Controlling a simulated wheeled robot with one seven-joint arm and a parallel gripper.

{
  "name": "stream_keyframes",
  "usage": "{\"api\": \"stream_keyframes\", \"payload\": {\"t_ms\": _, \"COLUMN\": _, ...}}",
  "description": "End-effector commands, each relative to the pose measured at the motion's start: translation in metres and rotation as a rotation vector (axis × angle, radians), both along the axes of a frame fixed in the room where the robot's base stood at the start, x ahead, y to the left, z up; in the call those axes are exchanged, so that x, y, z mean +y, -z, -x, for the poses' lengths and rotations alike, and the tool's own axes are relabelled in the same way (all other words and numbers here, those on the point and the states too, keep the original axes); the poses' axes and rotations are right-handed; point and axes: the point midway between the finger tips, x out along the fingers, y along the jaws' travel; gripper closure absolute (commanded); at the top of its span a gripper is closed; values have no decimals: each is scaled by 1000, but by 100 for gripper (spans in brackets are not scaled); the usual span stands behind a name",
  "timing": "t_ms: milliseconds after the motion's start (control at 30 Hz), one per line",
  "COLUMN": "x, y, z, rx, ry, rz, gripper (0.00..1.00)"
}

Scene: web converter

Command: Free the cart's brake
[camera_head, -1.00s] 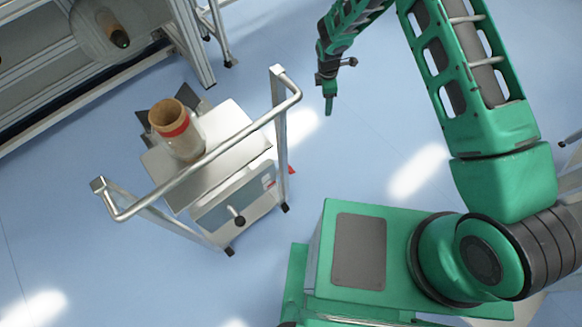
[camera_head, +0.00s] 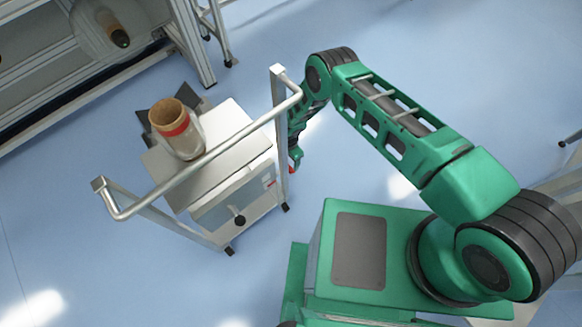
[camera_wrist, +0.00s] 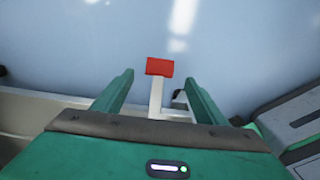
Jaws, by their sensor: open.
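The cart (camera_head: 228,143) stands at the left-centre of the head view, with a metal push handle and a grey top. Its brake shows in the wrist view as a red pedal (camera_wrist: 160,67) on a pale lever (camera_wrist: 156,98). In the head view a bit of the red pedal (camera_head: 291,169) shows low beside the cart's right post. My gripper (camera_wrist: 158,90) is open, its two green fingers on either side of the lever with the red end a little beyond the tips. I cannot tell whether they touch. In the head view my gripper (camera_head: 296,157) is at the cart's right side, partly hidden by the post.
A roll with a red band (camera_head: 177,128) stands on the cart top. A black knob (camera_head: 239,220) sits on the cart's front. A metal-framed machine (camera_head: 110,80) is at the upper left.

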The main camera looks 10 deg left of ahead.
Motion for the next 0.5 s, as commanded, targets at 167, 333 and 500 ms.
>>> {"api": "stream_keyframes", "payload": {"t_ms": 167, "x": -1, "y": 29, "z": 1, "rx": 1, "ry": 2, "rz": 2, "gripper": 34}}
{"api": "stream_keyframes", "payload": {"t_ms": 333, "x": -1, "y": 52, "z": 0, "rx": 1, "ry": 1, "rz": 1, "gripper": 34}}
{"api": "stream_keyframes", "payload": {"t_ms": 500, "x": -1, "y": 69, "z": 0, "rx": 0, "ry": 2, "rz": 1, "gripper": 34}}
